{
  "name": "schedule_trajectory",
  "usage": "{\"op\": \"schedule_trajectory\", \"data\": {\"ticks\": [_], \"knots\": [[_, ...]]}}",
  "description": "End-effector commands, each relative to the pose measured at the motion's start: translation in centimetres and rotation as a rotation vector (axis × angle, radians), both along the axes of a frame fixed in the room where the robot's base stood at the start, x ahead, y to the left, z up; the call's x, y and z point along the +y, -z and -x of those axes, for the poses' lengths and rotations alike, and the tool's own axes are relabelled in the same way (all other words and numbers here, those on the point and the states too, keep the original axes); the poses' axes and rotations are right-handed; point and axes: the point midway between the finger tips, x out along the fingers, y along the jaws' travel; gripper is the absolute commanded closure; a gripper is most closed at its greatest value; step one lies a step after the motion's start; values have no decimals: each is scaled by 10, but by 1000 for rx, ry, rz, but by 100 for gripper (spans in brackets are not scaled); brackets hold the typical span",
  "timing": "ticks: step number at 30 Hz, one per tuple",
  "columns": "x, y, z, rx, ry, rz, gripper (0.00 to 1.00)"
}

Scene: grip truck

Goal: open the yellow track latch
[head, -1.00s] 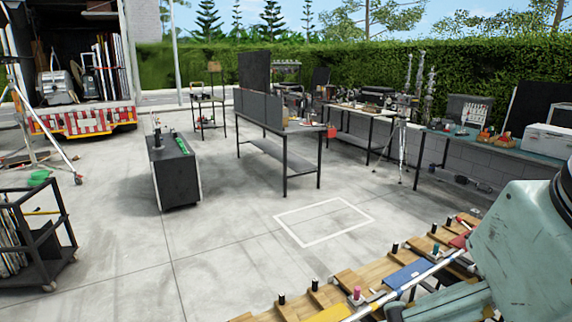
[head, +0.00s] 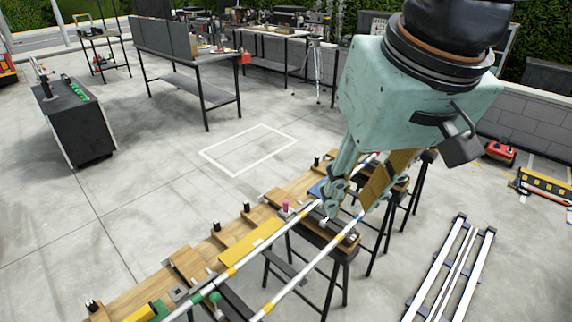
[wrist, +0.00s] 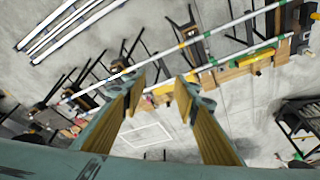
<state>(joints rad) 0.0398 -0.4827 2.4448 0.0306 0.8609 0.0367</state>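A track of two white rails (head: 302,274) with coloured bands runs over wooden boards on black stands. Yellow bands (head: 232,271) mark the rails. I cannot tell for sure which yellow part is the latch. My gripper (head: 348,211) points down over the track, right of the yellow plate. In the wrist view my gripper (wrist: 163,87) has its two tan-padded fingers apart with nothing held between them. I cannot tell whether a fingertip touches a rail.
Black knobs and one pink knob (head: 285,207) stand along the boards. White bars (head: 452,268) lie on the floor at the right, with a red box (head: 500,152) and yellow case (head: 546,183) behind. A dark cabinet (head: 78,128) stands left. Floor around the white outline (head: 248,148) is clear.

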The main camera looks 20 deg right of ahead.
Motion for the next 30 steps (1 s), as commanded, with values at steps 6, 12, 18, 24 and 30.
{"op": "schedule_trajectory", "data": {"ticks": [6,12,18,24,30], "knots": [[-5,6,-34,16,54,-26,72],[-11,13,-65,29,105,-48,72],[-19,23,-96,42,157,-71,72],[-28,34,-127,54,209,-92,72],[-39,48,-157,65,262,-113,72]]}}
